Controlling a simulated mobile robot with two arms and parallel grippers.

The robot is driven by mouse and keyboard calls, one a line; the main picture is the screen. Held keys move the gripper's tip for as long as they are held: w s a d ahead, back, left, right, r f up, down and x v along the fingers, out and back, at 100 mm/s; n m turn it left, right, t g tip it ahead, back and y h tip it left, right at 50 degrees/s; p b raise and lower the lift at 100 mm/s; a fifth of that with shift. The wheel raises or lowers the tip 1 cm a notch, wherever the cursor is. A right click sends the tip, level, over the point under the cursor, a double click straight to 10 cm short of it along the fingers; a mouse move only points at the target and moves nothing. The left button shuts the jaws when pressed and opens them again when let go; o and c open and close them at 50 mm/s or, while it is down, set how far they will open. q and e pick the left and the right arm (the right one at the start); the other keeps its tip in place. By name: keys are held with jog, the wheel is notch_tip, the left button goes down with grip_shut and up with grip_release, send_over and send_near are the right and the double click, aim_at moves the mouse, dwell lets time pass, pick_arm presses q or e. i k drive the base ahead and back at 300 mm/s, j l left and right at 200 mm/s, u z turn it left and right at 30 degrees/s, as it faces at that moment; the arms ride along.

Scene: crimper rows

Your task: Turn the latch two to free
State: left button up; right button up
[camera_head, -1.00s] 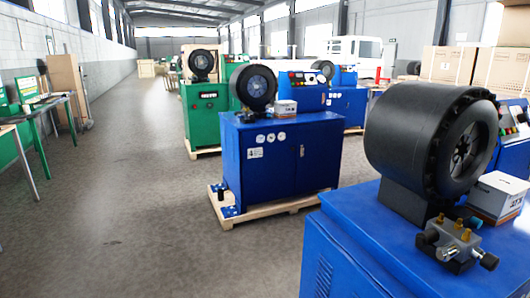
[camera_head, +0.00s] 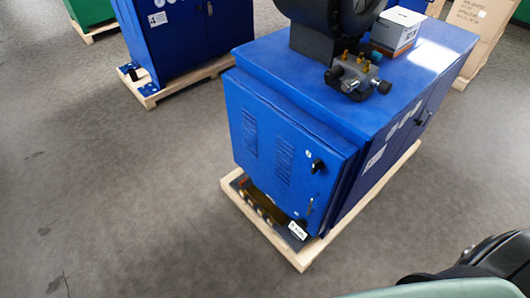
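A blue cabinet (camera_head: 385,90) stands at the right, its vented end door (camera_head: 255,165) facing me. A black latch (camera_head: 317,165) sits near the door's right edge, with a small pale label (camera_head: 309,153) above it. A second, thinner latch or handle (camera_head: 310,206) is lower on the same edge. The numbers on the labels are too small to read, so I cannot tell which latch is two. Neither of my grippers is in view.
The cabinet stands on a wooden pallet (camera_head: 301,259) that juts out below the door. On top are a black crimping head (camera_head: 318,40), a valve block (camera_head: 354,72) and a white box (camera_head: 398,30). Another blue cabinet (camera_head: 190,35) stands back left. Grey floor (camera_head: 130,200) is clear at left.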

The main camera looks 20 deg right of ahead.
aim_at(318, 164)
jog(key=z, duration=1.05)
